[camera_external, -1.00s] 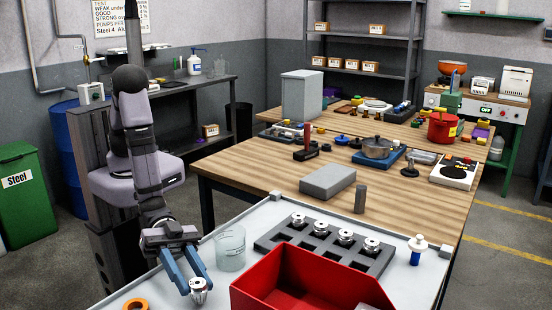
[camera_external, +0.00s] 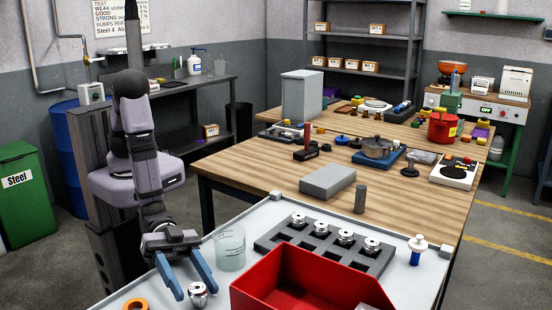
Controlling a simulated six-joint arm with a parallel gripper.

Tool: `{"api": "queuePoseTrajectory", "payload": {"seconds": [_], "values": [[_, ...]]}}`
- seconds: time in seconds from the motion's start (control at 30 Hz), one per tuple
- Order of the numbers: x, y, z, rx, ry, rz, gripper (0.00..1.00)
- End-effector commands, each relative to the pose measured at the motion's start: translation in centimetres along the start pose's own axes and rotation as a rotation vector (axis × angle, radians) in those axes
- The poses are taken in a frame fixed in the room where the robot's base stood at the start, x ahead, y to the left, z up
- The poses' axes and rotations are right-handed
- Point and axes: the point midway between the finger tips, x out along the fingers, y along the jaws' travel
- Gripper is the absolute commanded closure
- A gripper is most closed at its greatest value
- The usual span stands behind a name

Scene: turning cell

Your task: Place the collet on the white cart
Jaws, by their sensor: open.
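A small silver collet (camera_external: 198,294) stands on the white cart (camera_external: 255,219) near its front left. My gripper (camera_external: 193,290) is open, with its two blue fingers spread on either side of the collet. The left finger stands clear of it; whether the right finger touches it I cannot tell. Several similar silver collets (camera_external: 345,238) sit in a dark grey rack (camera_external: 300,262) farther back on the cart.
A red bin (camera_external: 275,280) stands right of my gripper. A clear beaker (camera_external: 230,248) stands just behind the fingers, and an orange ring (camera_external: 136,304) lies at front left. A white-and-blue item (camera_external: 416,250) stands at the right. The wooden table (camera_external: 235,165) lies beyond.

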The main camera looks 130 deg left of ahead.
Motion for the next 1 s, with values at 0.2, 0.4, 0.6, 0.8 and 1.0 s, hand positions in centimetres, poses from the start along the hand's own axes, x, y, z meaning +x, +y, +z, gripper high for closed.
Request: {"api": "queuePoseTrajectory", "payload": {"seconds": [0.2,0.4,0.6,0.8,1.0], "values": [[-0.5,0.1,-0.2,0.0,-0.001,0.0,0.48],[-2.7,0.1,-0.1,0.0,-0.001,0.0,0.48],[-5.3,0.1,-0.1,0.0,-0.001,0.0,0.48],[-6.6,0.2,-0.6,0.0,-0.004,-0.001,0.48],[-7.3,0.2,-0.7,-0.001,-0.005,-0.002,0.48]]}}
